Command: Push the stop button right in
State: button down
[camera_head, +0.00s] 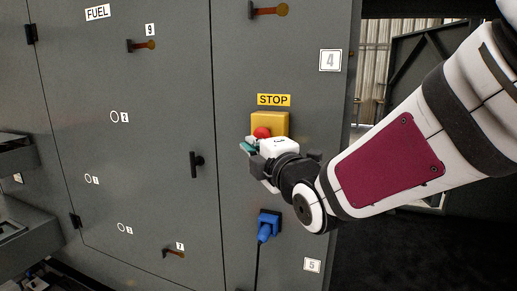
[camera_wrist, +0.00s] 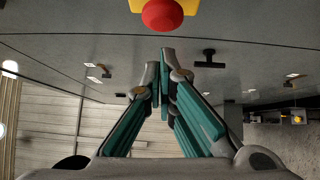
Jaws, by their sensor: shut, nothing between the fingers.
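The stop button is a red mushroom cap (camera_head: 262,132) on a yellow box (camera_head: 277,121), under a yellow STOP label (camera_head: 273,100) on the grey cabinet. In the wrist view the red cap (camera_wrist: 162,14) shows at the top edge, with part of the yellow box around it. My gripper (camera_wrist: 160,55) is shut and empty, its teal fingers together. Its tips appear below the cap in the wrist view, with a visible gap between them. In the head view my gripper (camera_head: 246,147) is in front of the box's lower left part and hides some of it. Whether the cap is pressed in cannot be told.
A blue plug (camera_head: 267,225) with a hanging cable is below the box. A black door handle (camera_head: 195,164) is to the left. Orange-tipped levers stick out, one above the label (camera_head: 268,10). Dark open space lies right of the cabinet.

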aim_at(256, 136)
jog(key=shift+w+d+r, duration=0.1)
jog(key=shift+w+d, duration=0.1)
jog(key=shift+w, duration=0.35)
jog(key=shift+w+d, duration=0.2)
jog(key=shift+w, duration=0.3)
jog(key=shift+w+d+b, duration=0.2)
jog(key=shift+w+b, duration=0.15)
jog(key=shift+w, duration=0.15)
jog(key=shift+w+d+b, duration=0.15)
jog(key=shift+w+b, duration=0.15)
jog(key=shift+w, duration=0.15)
jog(key=shift+s, duration=0.1)
